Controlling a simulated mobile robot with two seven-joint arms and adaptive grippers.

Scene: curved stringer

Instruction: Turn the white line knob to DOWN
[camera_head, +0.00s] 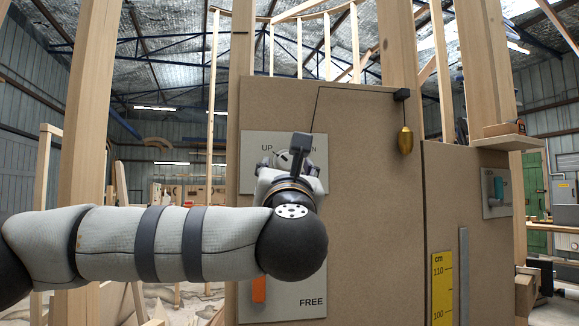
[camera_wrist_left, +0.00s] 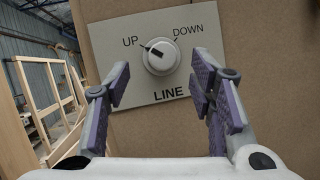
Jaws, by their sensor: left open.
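The white line knob (camera_wrist_left: 161,57) sits on a grey plate (camera_wrist_left: 120,38) marked UP, DOWN and LINE in the left wrist view. Its dark pointer mark is turned to the upper left, towards UP. In the head view the knob (camera_head: 281,159) is partly hidden behind my left gripper (camera_head: 298,150). My left gripper (camera_wrist_left: 160,70) is open and empty, with one finger on each side of the knob's lower area. The fingertips look apart from the knob; the exact gap in depth is hard to tell. My right gripper is not in view.
The plate is on a brown board (camera_head: 370,200). A brass weight (camera_head: 405,140) hangs from a line at the upper right. An orange handle (camera_head: 259,290) shows below my arm by the word FREE. A yellow cm scale (camera_head: 442,285) and a teal switch (camera_head: 498,187) are further right.

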